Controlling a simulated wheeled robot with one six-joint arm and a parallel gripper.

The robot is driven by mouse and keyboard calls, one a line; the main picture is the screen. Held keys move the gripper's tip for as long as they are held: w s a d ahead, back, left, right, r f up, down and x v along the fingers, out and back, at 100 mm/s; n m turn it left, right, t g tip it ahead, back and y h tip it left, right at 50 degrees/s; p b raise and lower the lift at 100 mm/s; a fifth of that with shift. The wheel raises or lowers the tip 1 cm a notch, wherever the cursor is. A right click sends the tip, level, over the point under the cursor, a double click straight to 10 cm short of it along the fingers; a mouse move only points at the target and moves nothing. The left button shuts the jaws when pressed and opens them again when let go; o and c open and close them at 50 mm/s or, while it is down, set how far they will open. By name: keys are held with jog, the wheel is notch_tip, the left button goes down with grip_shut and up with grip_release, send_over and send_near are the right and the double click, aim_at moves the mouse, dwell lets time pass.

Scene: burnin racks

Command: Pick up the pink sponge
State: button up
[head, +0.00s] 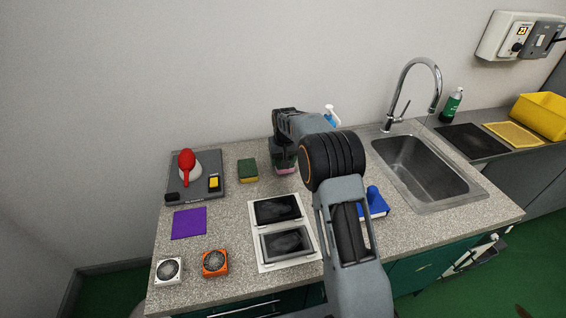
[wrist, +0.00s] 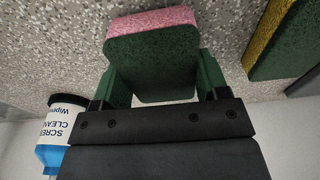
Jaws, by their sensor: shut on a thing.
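The pink sponge (wrist: 151,52) has a pink layer and a dark green scouring side. In the wrist view it sits between the two green fingers of my gripper (wrist: 160,82), which is shut on it. In the head view the pink sponge (head: 286,170) shows as a pink strip at the back of the counter, largely hidden by my arm and gripper (head: 284,158). I cannot tell whether the sponge touches the counter. A second sponge, green and yellow (head: 248,171), lies to the left; it also shows at the right of the wrist view (wrist: 285,40).
A screen-cleaner wipes tub (wrist: 62,130) stands close by at the lower left of the wrist view. White-framed dark panels (head: 281,230) lie in front. A blue-handled tool (head: 374,203) and the sink (head: 425,170) are right. A grey board (head: 208,165) is left.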

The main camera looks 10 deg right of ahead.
jog(key=s+d+r+b, duration=0.2)
jog(key=s+d+r, duration=0.7)
jog(key=s+r, duration=0.1)
jog(key=shift+s+d+r, duration=0.15)
jog(key=shift+s+r, duration=0.1)
jog(key=shift+r, duration=0.6)
